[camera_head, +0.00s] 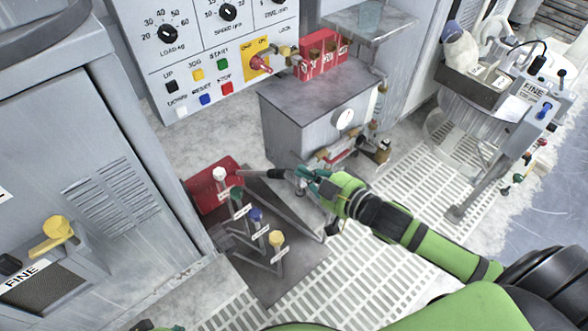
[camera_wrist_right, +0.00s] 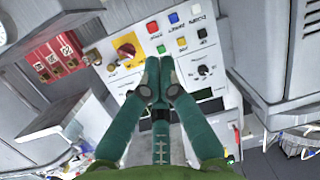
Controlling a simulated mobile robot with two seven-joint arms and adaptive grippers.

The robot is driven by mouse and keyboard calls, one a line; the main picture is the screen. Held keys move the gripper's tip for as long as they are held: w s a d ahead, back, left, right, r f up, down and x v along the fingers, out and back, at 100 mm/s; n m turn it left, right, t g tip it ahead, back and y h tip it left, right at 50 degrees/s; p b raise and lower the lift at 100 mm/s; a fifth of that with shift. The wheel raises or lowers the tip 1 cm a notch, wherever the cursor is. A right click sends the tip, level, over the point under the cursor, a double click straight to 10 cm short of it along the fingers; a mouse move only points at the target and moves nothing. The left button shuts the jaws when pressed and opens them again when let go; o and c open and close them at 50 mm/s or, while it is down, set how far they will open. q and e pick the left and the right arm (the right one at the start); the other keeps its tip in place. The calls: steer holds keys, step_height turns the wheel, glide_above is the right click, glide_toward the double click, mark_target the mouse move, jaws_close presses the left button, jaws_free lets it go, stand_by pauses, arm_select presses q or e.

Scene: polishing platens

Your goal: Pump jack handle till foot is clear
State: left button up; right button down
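The jack handle (camera_head: 262,173) is a thin dark rod in the head view, lying almost level. It runs left from my right gripper toward a red block (camera_head: 205,190) on the floor plate. My right gripper (camera_head: 303,181) has its fingers shut at the rod's right end. In the right wrist view, the green fingers of my right gripper (camera_wrist_right: 158,80) are closed together, with a dark piece between them; the rod is mostly hidden there. I cannot make out the foot or any gap under it.
Levers with white, green, blue and yellow knobs (camera_head: 277,239) stand just below the handle. A grey box with a gauge (camera_head: 344,119) stands behind my gripper. A grey cabinet (camera_head: 95,170) is at left, a button panel (camera_head: 215,50) behind. Slatted flooring (camera_head: 330,290) lies in front.

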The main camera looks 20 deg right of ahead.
steer(key=b, duration=0.2)
glide_above(287, 177)
steer(key=f, duration=0.2)
step_height(287, 177, down, 3)
steer(key=shift+w+a+f+b, duration=0.1)
steer(key=shift+w+f+b, duration=0.05)
steer(key=shift+b, duration=0.7)
arm_select(q)
steer(key=w+d+r+t+h, duration=0.1)
steer(key=w+d+r+t, duration=0.2)
steer(key=w+r+t, duration=0.3)
steer(key=shift+w+d+r+m+t+h, duration=0.3)
steer(key=shift+w+r, duration=1.15)
steer(key=shift+r, duration=1)
arm_select(e)
steer(key=shift+f, duration=0.15)
